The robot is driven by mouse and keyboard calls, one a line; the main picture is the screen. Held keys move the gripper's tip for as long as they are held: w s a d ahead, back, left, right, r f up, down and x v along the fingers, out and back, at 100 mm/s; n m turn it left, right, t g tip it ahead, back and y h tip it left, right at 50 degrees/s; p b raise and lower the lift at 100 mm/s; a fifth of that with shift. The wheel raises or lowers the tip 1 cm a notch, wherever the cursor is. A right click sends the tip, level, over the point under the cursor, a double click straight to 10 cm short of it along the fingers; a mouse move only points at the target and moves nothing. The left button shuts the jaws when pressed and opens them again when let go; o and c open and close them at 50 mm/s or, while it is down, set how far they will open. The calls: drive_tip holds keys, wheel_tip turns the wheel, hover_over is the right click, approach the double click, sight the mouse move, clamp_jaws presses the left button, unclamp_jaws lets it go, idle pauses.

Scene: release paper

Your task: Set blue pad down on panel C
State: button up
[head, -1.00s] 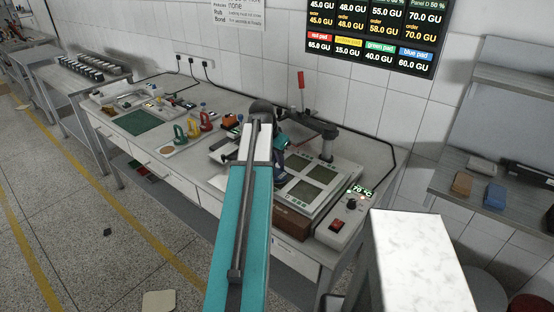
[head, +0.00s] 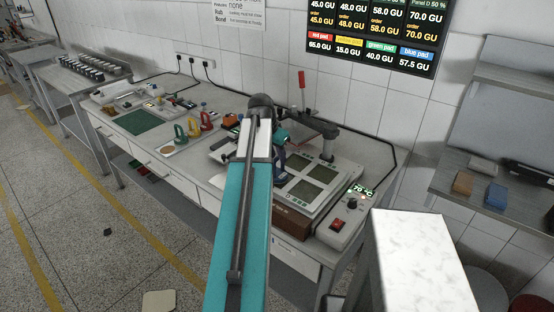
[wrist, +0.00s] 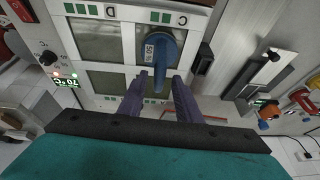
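The blue pad (wrist: 170,48), with a raised blue handle, sits over panel C (wrist: 145,28) of the four-panel plate in the wrist view. It appears to rest on the panel; its underside is hidden. My gripper (wrist: 161,76) has two purple fingers, standing apart on either side of the handle's near end, with gaps showing between handle and fingers. In the head view, my gripper is mostly hidden behind my arm, with a bit of the blue pad (head: 280,160) beside it. The plate (head: 334,192) shows three other panels to the right.
A control box (head: 348,212) reading 70 °C stands right of the plate. Green, red and yellow handled pads (head: 193,127) stand to the left. The wall screen (head: 380,35) lists blue pad 57.5 GU.

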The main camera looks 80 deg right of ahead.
drive_tip(key=b+v, duration=0.2)
drive_tip(key=v, duration=0.8)
drive_tip(key=shift+f, duration=0.1)
idle(0.8)
